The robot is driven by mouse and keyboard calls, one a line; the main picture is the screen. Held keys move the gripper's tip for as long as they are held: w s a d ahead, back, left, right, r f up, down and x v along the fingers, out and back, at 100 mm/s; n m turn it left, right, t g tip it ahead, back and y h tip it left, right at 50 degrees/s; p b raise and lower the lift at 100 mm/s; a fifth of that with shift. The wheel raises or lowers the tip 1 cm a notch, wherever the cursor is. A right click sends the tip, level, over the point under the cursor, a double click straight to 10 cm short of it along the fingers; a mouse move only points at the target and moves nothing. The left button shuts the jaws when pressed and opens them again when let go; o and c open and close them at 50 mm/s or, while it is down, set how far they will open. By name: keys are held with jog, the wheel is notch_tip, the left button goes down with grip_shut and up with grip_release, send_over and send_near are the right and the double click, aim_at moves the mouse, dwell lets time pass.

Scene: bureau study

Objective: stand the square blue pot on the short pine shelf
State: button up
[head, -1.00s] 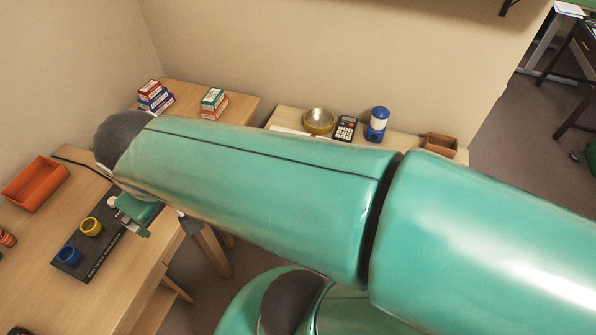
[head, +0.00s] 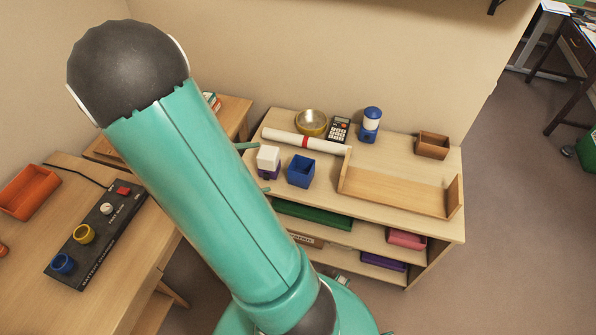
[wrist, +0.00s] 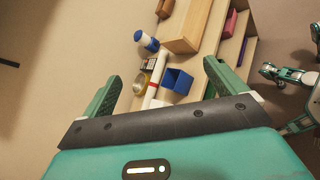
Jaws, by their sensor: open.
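The square blue pot (head: 301,172) stands upright, open top up, on the front left of the pale wooden bookcase top. The short pine shelf (head: 395,192), a low board with raised ends, lies to its right. My gripper (head: 256,167) is mostly hidden behind my arm in the head view; only its green fingertips show, left of the pot. In the wrist view my gripper (wrist: 163,86) is open and empty. There the blue pot (wrist: 178,81) appears between the fingers, some way beyond them, and the pine shelf (wrist: 188,27) is farther up.
A white and purple block-like item (head: 268,160) stands close left of the pot. Behind are a rolled paper (head: 320,144), a brass bowl (head: 311,122), a calculator (head: 340,130) and a blue lantern (head: 371,125). A brown box (head: 432,145) stands behind the shelf. The shelf board is bare.

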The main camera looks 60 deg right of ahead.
jog(key=d+f+n+t+h, duration=0.2)
jog(key=d+f+n+h, duration=0.4)
jog(key=f, duration=0.3)
jog(key=n+t, duration=0.7)
jog(key=n, duration=0.2)
send_near(296, 177)
jog(key=d, duration=0.8)
jog(key=shift+w+d, duration=0.3)
jog(key=shift+d+r, duration=0.2)
jog(key=shift+d, duration=1.1)
jog(key=shift+d+r, duration=0.2)
jog(key=shift+d, duration=1.15)
jog(key=c, duration=1.2)
